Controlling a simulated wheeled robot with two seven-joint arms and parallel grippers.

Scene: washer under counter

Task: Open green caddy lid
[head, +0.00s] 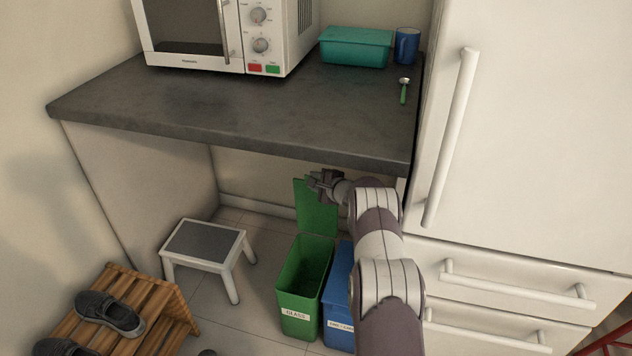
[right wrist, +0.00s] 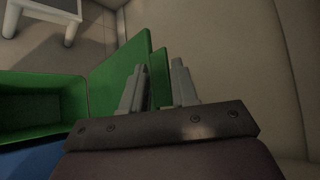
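The green caddy (head: 301,289), labelled "GLASS", stands on the floor under the counter, and I see into its dark inside. Its green lid (head: 316,210) stands upright at the back, raised off the opening. My right gripper (head: 318,181) is at the lid's upper edge. In the right wrist view the right gripper (right wrist: 158,80) has its two fingers apart, in front of the lid (right wrist: 112,88); I cannot tell whether they touch it. The open caddy (right wrist: 42,103) lies left there.
A blue caddy (head: 338,290) stands right beside the green one, partly behind my right arm. The counter (head: 240,112) hangs over the lid and gripper. A step stool (head: 207,244) and a wooden shoe rack (head: 150,300) stand left. A fridge with drawers (head: 510,150) is on the right.

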